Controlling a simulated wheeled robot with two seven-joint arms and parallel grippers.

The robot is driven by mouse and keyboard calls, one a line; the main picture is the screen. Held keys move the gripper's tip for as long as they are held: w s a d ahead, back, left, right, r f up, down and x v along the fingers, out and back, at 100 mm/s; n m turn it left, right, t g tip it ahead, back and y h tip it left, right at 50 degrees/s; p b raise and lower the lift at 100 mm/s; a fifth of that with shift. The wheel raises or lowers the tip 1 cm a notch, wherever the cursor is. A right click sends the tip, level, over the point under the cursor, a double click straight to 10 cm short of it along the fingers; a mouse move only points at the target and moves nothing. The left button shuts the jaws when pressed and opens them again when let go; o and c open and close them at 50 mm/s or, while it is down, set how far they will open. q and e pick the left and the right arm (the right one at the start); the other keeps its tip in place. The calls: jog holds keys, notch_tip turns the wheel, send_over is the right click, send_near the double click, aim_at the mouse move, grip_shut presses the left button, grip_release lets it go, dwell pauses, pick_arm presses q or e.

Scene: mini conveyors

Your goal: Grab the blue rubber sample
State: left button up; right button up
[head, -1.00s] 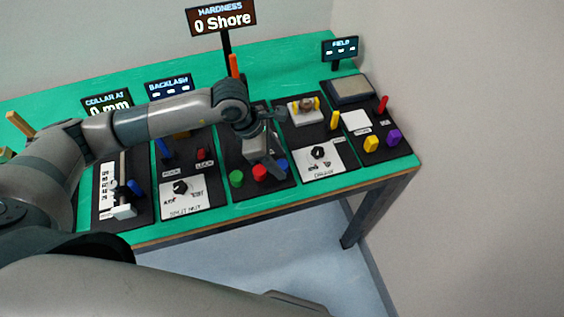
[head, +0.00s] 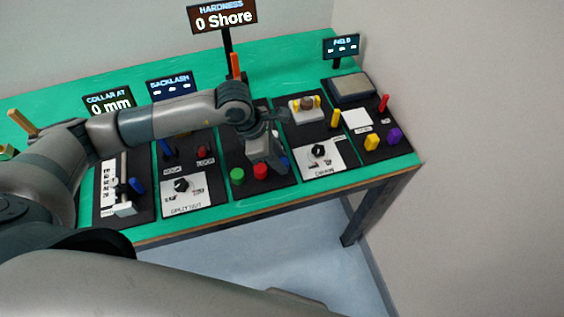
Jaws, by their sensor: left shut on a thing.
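The blue rubber sample (head: 285,161) is at the front right of the hardness panel, mostly hidden behind my left gripper (head: 277,167). My left gripper points down over the panel and is shut on the blue sample. Its fingertips are low, near the panel surface; I cannot tell whether the sample is lifted. A red sample (head: 260,172) and a green sample (head: 237,176) stand in a row to the left of it. My right gripper is not in view.
The hardness sign (head: 223,17) reads 0 Shore. Right of the gripper is a panel with a black knob (head: 318,151) and a yellow lever (head: 335,119). Yellow (head: 372,142) and purple (head: 394,137) blocks stand farther right. The split nut panel (head: 187,207) is on the left.

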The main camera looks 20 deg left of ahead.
aim_at(288, 161)
pick_arm(q)
jog(key=shift+r, duration=0.1)
